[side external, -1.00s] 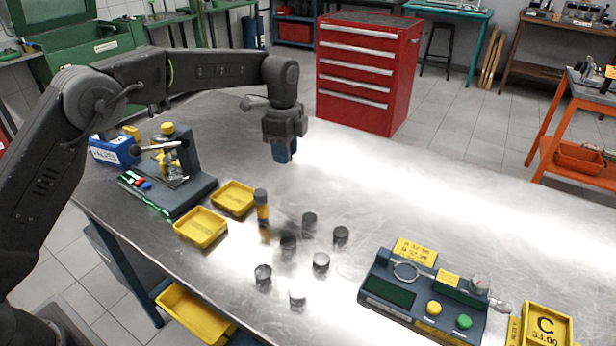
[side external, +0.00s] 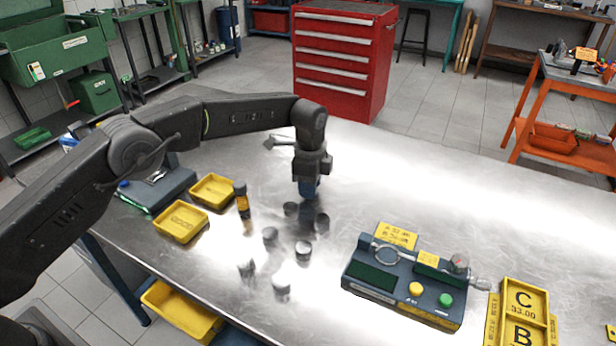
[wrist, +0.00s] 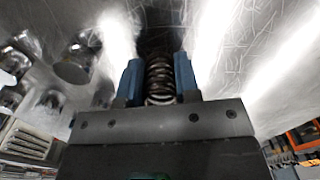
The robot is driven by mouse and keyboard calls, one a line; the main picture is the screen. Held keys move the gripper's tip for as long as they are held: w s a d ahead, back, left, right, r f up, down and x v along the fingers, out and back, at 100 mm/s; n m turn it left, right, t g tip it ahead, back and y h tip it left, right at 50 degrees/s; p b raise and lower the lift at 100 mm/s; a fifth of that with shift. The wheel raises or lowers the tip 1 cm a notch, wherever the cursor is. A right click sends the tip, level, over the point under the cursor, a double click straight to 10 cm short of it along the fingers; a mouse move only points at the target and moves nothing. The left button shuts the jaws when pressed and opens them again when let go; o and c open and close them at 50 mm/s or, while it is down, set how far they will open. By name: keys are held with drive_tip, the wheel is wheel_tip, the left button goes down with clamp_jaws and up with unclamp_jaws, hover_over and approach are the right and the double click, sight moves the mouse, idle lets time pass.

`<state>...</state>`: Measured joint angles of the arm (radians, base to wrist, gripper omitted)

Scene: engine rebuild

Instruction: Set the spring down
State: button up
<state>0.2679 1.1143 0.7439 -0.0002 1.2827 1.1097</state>
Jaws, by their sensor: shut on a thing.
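My gripper (side external: 308,190) points down over the metal table, low and close behind the back pair of small dark cylinders in the side view. In the wrist view its two blue fingers (wrist: 158,72) are shut on a dark coil spring (wrist: 159,82), which stands upright along the fingers between them. The spring is hidden by the fingers in the side view. I cannot tell whether its lower end touches the table.
Several short metal cylinders, including one at the back (side external: 291,209), stand in front of my gripper. A gauge station (side external: 405,288) is front right.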

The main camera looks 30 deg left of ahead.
drive_tip(key=shift+f, duration=0.15)
drive_tip(key=o, duration=0.9)
drive_tip(key=shift+r, duration=6.85)
